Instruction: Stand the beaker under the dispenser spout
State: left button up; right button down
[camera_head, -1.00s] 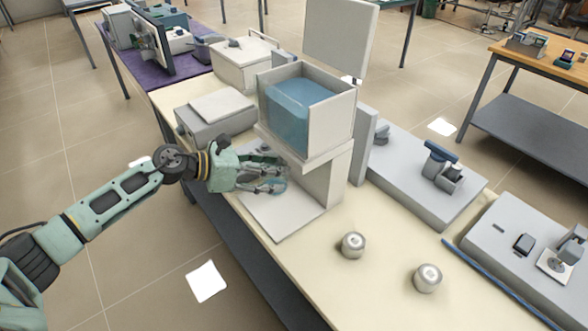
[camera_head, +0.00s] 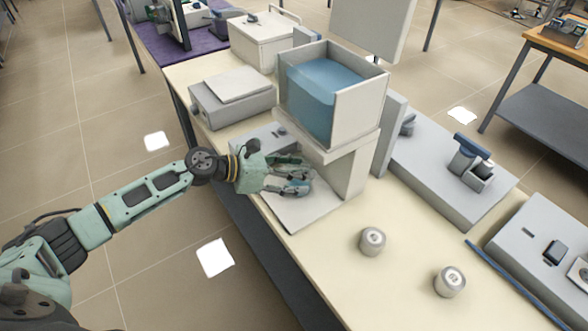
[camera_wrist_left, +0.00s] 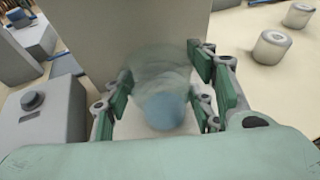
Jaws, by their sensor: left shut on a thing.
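The dispenser has an open-topped tank (camera_head: 358,110) of blue liquid on a white column over a flat base plate (camera_head: 302,211). My left gripper (camera_head: 292,182) reaches in under the tank from the left, above the base plate. In the left wrist view my left gripper (camera_wrist_left: 165,105) is shut on the clear glass beaker (camera_wrist_left: 160,75), with green pads on both sides of it. The beaker shows only faintly between the fingers in the head view. The spout is hidden below the tank, and I cannot tell whether the beaker touches the plate. My right gripper is not in view.
Two small metal weights (camera_head: 372,241) (camera_head: 449,281) stand on the bench right of the dispenser. A grey box with a lid (camera_head: 232,98) and a low box with a knob (camera_head: 262,138) stand behind my gripper. Clear bench (camera_head: 330,262) lies in front of the plate.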

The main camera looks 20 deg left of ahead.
pick_arm(q)
jog(key=shift+s+d, duration=0.3)
jog(key=shift+s, duration=0.05)
jog(key=shift+f+b, duration=0.1)
jog(key=shift+b, duration=0.2)
jog(key=o, duration=1.4)
jog(key=shift+o, duration=0.2)
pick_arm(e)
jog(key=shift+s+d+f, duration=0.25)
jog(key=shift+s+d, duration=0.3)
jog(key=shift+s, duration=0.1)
